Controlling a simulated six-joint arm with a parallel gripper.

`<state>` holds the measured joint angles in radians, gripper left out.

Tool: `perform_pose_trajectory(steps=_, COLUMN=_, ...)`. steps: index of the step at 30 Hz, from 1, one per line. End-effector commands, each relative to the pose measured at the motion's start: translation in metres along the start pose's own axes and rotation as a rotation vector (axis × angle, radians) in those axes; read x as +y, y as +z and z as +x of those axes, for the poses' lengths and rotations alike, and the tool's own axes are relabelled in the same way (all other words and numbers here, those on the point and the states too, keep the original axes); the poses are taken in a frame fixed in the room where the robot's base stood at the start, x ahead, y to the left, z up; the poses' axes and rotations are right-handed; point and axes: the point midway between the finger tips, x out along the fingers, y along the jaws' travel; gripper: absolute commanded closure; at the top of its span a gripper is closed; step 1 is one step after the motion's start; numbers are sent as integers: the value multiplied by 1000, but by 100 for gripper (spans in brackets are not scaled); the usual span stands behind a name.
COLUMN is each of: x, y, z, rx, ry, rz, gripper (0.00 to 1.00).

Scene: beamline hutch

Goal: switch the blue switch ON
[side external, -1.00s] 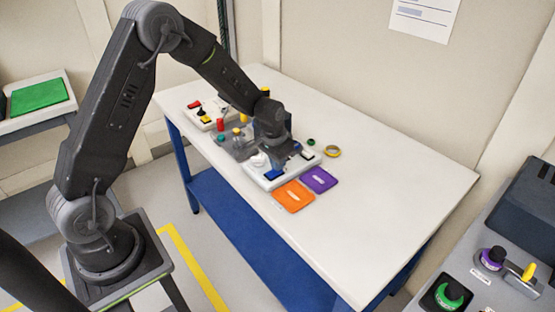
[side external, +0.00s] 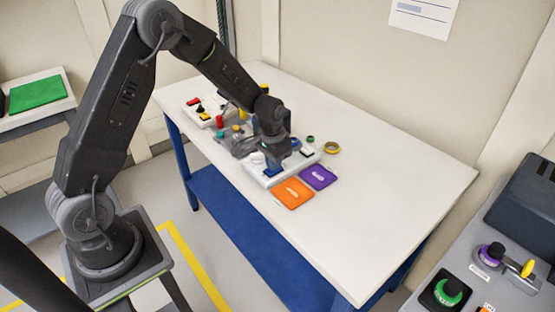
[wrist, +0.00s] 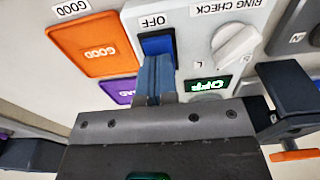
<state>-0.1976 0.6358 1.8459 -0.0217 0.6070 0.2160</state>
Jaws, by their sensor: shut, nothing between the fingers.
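The blue switch (wrist: 158,44) is on the white panel (wrist: 195,18), with an OFF label above it in the wrist view. My gripper (wrist: 155,62) is shut and empty. Its fingertips are at the near end of the switch and hide that part; I cannot tell if they touch it. In the side external view my gripper (side external: 274,160) is low over the panel (side external: 252,171), and a bit of blue (side external: 275,172) shows below it. A small display (wrist: 206,86) beside the fingers glows green and reads OFF.
A white RING CHECK knob (wrist: 235,42) is close right of the switch in the wrist view. An orange GOOD pad (side external: 293,194) and a purple pad (side external: 318,177) lie beside the panel. Tape rolls (side external: 332,147) lie behind. The table's right half is clear.

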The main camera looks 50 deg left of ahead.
Motion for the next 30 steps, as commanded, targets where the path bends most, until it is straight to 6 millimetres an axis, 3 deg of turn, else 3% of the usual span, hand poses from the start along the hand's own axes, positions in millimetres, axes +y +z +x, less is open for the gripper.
perform_pose_trajectory(steps=10, x=0, y=0, z=-2, rx=4, ry=0, rz=0, gripper=100)
perform_pose_trajectory(steps=14, x=0, y=0, z=-12, rx=7, ry=-1, rz=0, gripper=100)
perform_pose_trajectory(steps=30, x=0, y=8, z=-120, rx=4, ry=-1, rz=0, gripper=100)
